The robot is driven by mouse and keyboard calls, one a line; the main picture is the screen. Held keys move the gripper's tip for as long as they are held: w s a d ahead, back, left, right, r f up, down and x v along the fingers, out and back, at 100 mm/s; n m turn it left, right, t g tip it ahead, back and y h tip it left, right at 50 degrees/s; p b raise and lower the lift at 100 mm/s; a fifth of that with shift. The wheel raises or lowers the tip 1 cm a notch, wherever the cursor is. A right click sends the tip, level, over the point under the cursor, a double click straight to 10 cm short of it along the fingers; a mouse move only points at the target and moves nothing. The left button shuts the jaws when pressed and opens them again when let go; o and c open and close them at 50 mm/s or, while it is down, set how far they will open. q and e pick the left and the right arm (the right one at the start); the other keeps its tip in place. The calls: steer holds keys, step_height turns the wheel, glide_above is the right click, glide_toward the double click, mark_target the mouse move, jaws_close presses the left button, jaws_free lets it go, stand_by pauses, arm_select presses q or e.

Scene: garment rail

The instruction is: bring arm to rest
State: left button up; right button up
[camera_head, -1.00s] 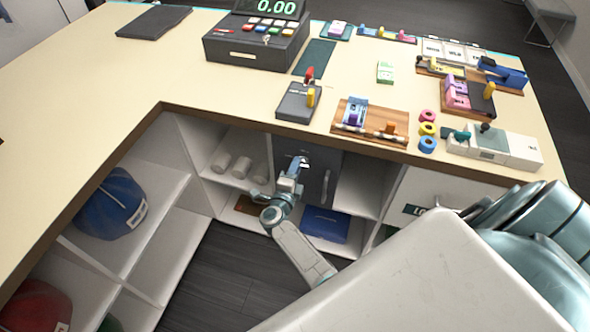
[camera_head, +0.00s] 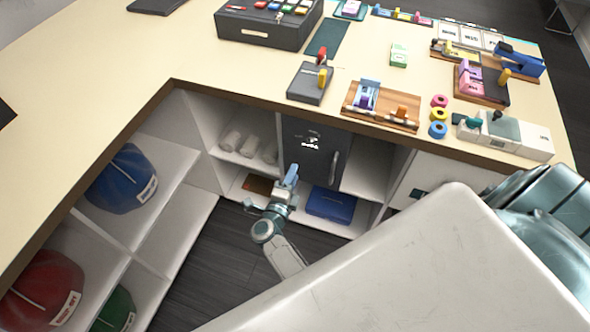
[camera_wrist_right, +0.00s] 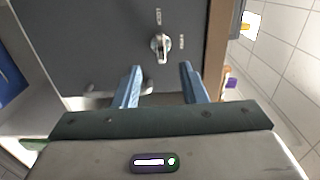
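My right gripper (camera_head: 289,178) shows in the head view, in front of the shelves under the counter, below the lock of a dark grey cabinet door (camera_head: 333,141). In the right wrist view its two blue fingers (camera_wrist_right: 162,68) are apart with nothing between them. The door's dark face (camera_wrist_right: 90,42) and a silver lock or knob (camera_wrist_right: 160,47) lie beyond the fingertips, apart from them. The door looks closed. My left gripper is not in view.
The counter (camera_head: 150,50) runs above, its front edge over the arm. Shelves hold a blue folder or box (camera_head: 331,205) and white rolls (camera_head: 250,148). Bagged blue (camera_head: 122,180) and red (camera_head: 42,288) items sit at left. Dark floor (camera_head: 215,270) is free below.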

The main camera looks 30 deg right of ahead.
stand_by(0.4)
steer(key=s+a+f+n+y, duration=0.1)
steer(key=s+f+n+y, duration=0.4)
steer(key=f, duration=0.4)
steer(key=s+a+f+n+y, duration=0.2)
steer(key=s+f+n+y, duration=0.1)
steer(key=f+n, duration=0.55)
steer(key=s+a+f+n+y, duration=0.1)
steer(key=s+f+n+y, duration=0.35)
steer(key=f, duration=0.45)
steer(key=s+d+f+n+g, duration=0.3)
steer(key=s+f, duration=0.2)
steer(key=s, duration=0.5)
steer(key=s+d+f+n+g, duration=0.3)
steer(key=s+f+g, duration=0.1)
steer(key=s, duration=0.7)
steer(key=s+d+f+n+g, duration=0.3)
steer(key=s+f, duration=0.3)
steer(key=s, duration=0.4)
steer(key=shift+s+f+n+b, duration=0.3)
steer(key=shift+n+b, duration=0.15)
steer(key=shift+n, duration=0.15)
steer(key=shift+y, duration=0.25)
